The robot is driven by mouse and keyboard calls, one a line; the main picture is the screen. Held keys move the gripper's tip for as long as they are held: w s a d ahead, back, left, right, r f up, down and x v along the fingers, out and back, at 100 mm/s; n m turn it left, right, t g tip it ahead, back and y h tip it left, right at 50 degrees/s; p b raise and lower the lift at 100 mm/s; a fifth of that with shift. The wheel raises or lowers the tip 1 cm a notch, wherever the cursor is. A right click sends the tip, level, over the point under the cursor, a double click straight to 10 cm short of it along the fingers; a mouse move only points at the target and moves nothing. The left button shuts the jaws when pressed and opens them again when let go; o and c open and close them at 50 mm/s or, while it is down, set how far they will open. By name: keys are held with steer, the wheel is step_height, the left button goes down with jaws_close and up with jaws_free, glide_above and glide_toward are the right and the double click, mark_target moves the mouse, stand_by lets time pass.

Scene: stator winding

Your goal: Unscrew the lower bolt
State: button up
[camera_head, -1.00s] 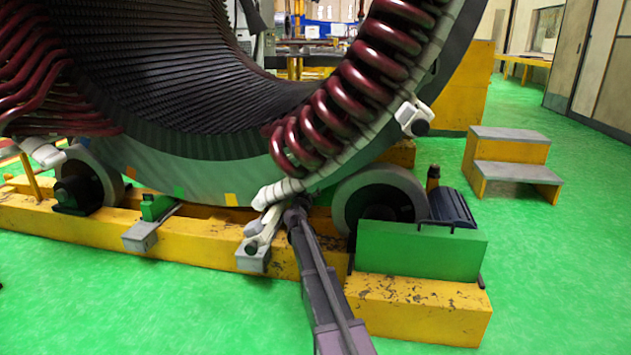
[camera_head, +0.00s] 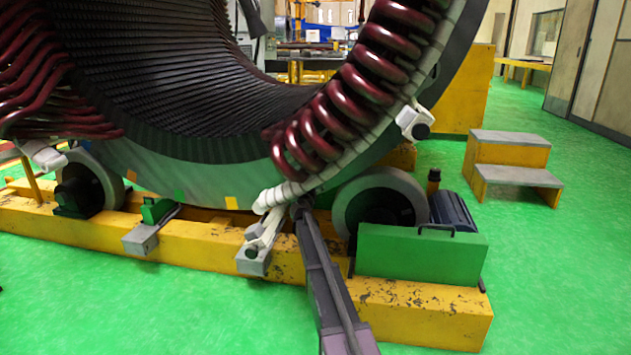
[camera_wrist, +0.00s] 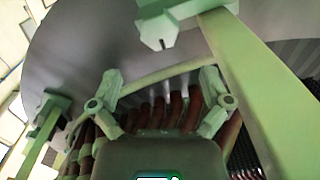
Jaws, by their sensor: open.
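The stator (camera_head: 190,165) is a large dark ring with dark red coils along its rim, and it fills the left and middle of the head view. My gripper (camera_wrist: 160,78) is open in the wrist view, its two fingers spread left and right with nothing seen held between them. In the head view my gripper (camera_head: 301,207) is small and dark, close to the lower rim beside white bracket parts (camera_head: 262,225). A pale green-tinted bracket (camera_wrist: 170,18) hangs at the top of the wrist view, ahead of the fingers. I cannot tell which part is the lower bolt.
A yellow beam (camera_head: 200,245) runs under the stator. A grey roller (camera_head: 375,205) and a green box-like guard (camera_head: 420,252) stand right of my arm. In the wrist view, a long bar (camera_wrist: 245,90) slants down close by on the right. Green floor is free in front.

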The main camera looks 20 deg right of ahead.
steer(key=x, duration=0.7)
steer(key=shift+w+d, duration=0.15)
steer(key=shift+w, duration=0.1)
steer(key=c, duration=1.1)
steer(key=shift+c, duration=0.3)
